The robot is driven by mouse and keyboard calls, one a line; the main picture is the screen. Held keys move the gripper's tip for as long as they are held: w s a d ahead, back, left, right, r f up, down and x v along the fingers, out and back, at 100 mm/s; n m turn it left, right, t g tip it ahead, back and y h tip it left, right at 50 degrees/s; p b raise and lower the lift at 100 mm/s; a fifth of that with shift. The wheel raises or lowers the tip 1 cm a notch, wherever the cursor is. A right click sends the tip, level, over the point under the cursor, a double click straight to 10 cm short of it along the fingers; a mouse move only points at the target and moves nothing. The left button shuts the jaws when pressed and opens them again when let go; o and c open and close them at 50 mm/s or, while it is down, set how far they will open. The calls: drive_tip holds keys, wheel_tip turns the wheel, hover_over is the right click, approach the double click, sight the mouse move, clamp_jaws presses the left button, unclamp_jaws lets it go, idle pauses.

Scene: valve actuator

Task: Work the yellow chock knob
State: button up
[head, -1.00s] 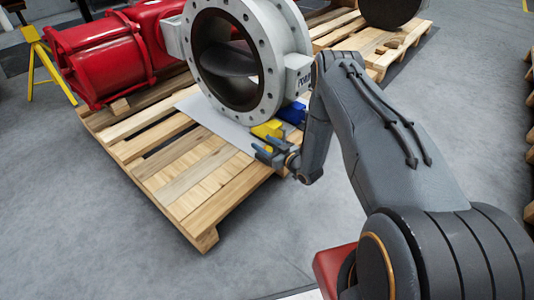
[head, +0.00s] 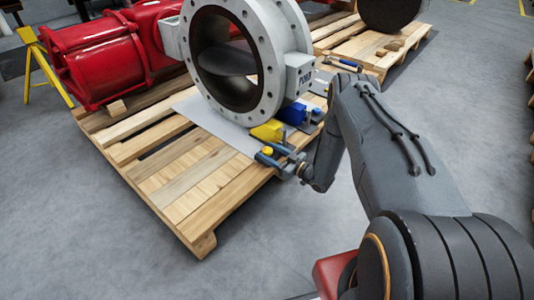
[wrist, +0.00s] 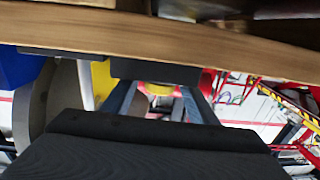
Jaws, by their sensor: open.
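The yellow chock (head: 268,131) sits on the pallet's near right edge, below the grey valve ring (head: 296,70). The small yellow knob (head: 267,151) shows on the near side of the chock. My gripper (head: 271,157) is open at the knob, its bluish fingers on either side. In the wrist view, the yellow knob (wrist: 160,89) lies between the two spread fingers of my gripper (wrist: 158,100). Whether a finger touches it I cannot tell. Part of the yellow chock (wrist: 102,80) shows left of the fingers there.
A blue chock (head: 294,113) stands just behind the yellow one. The wooden pallet (head: 185,185) carries the valve and the red actuator (head: 100,65). A hammer-like tool (head: 343,64) lies on the second pallet's near side. The grey floor in front is clear.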

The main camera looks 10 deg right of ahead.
drive_tip(key=shift+w+a, duration=0.25)
drive_tip(key=shift+w, duration=0.05)
drive_tip(key=c, duration=1.1)
drive_tip(key=shift+o, duration=0.2)
drive_tip(key=shift+a+r+m+t+h+p, duration=0.1)
drive_tip(key=shift+r+m+t+h+p, duration=0.1)
drive_tip(key=shift+m+t+h+p, duration=0.8)
drive_tip(key=shift+m+h+p, duration=0.25)
drive_tip(key=shift+h, duration=0.35)
drive_tip(key=shift+f+m+t+h+p, duration=0.15)
drive_tip(key=shift+m+t+h+p, duration=0.2)
drive_tip(key=shift+h, duration=0.25)
